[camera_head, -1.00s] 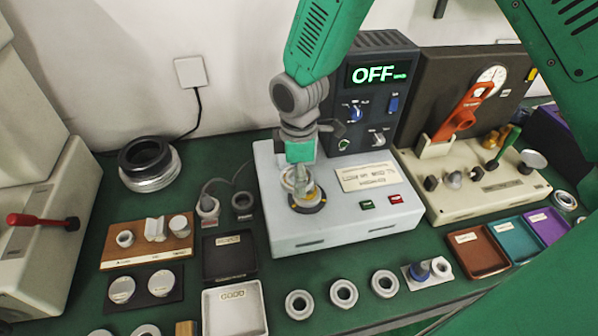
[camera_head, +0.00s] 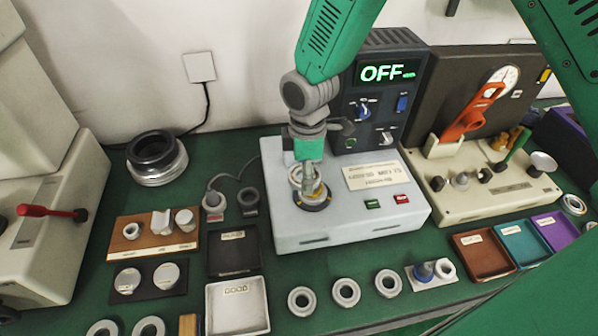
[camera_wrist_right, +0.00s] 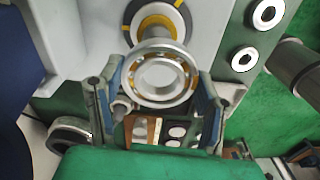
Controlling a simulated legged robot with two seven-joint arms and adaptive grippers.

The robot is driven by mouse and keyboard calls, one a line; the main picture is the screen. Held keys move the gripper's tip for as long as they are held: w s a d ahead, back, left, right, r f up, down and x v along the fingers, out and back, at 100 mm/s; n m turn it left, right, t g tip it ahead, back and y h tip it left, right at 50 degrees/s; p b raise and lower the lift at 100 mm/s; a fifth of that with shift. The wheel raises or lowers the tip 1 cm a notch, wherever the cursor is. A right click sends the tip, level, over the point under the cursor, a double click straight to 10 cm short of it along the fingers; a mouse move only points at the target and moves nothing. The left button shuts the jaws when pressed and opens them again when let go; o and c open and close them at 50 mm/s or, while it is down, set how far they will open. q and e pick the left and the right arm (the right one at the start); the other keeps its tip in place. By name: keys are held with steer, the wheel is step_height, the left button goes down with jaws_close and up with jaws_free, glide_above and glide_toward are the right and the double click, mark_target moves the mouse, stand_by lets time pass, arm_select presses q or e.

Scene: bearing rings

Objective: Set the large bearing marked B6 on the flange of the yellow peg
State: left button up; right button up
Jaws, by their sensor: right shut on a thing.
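A metal bearing ring (camera_wrist_right: 160,75) with brownish balls is between the fingers of my right gripper (camera_wrist_right: 155,100), which is shut on it. Any B6 mark is too small to read. In the head view my right gripper (camera_head: 309,168) comes down from above over the grey-white machine. The held ring (camera_head: 296,176) shows there partly, close to the peg (camera_head: 312,187). The peg's round dark flange (camera_head: 314,204) has yellow marks and lies on the machine top. The flange also shows in the wrist view (camera_wrist_right: 183,10), beyond the ring. I cannot tell whether ring and peg touch. My left gripper is not in view.
The grey-white machine (camera_head: 345,235) has a dark panel reading OFF (camera_head: 381,73) behind it. Several loose rings (camera_head: 346,292) lie in front. Trays (camera_head: 237,306) and a wooden stand (camera_head: 130,249) are left; a beige fixture (camera_head: 480,205) and coloured trays (camera_head: 481,254) are right.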

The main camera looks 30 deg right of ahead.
mark_target(318, 170)
steer(key=shift+d+f, duration=0.15)
steer(key=shift+d, duration=1.4)
steer(key=shift+a, duration=0.65)
steer(key=shift+d, duration=0.7)
steer(key=shift+d+f, duration=0.25)
steer(key=shift+f, duration=0.05)
steer(key=shift+a+f, duration=0.15)
steer(key=shift+a, duration=0.2)
steer(key=shift+a+f, duration=0.2)
steer(key=shift+a, duration=0.3)
steer(key=shift+d+f, duration=0.15)
steer(key=shift+f, duration=0.1)
steer(key=shift+d+f+b, duration=0.35)
steer(key=shift+d+b, duration=0.05)
steer(key=shift+d, duration=0.05)
steer(key=shift+a+f, duration=0.35)
steer(key=shift+f, duration=0.05)
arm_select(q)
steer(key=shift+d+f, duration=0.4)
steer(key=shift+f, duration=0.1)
arm_select(e)
steer(key=shift+f, duration=0.2)
